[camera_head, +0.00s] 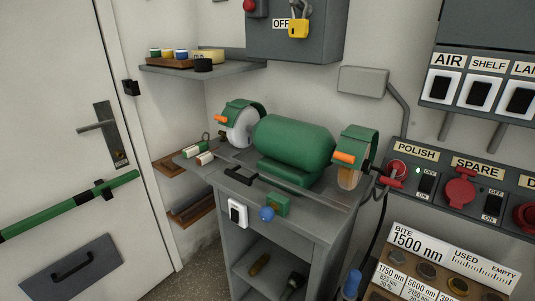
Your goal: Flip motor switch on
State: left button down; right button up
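A green motor (292,145) with a wheel at each end sits on top of a grey cabinet (290,240). A rocker switch (237,213) with a white frame and dark rocker is on the cabinet's front face, below the motor; I cannot tell its position. A green box (277,205) and a blue knob (267,214) are beside it. On the wall panel at right, a black switch (426,183) marked OFF and ON sits under the POLISH label (416,150), beside a red socket (397,170) and a small green light. Neither of my grippers is in view.
Another switch (492,204) sits under the SPARE label. AIR and SHELF switches (443,85) are higher up. A wooden rack (430,275) stands at lower right. A door (70,120) with a green bar is at left. The floor before the cabinet shows clear.

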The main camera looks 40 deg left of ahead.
aim_at(234, 213)
jog(key=u, duration=1.6)
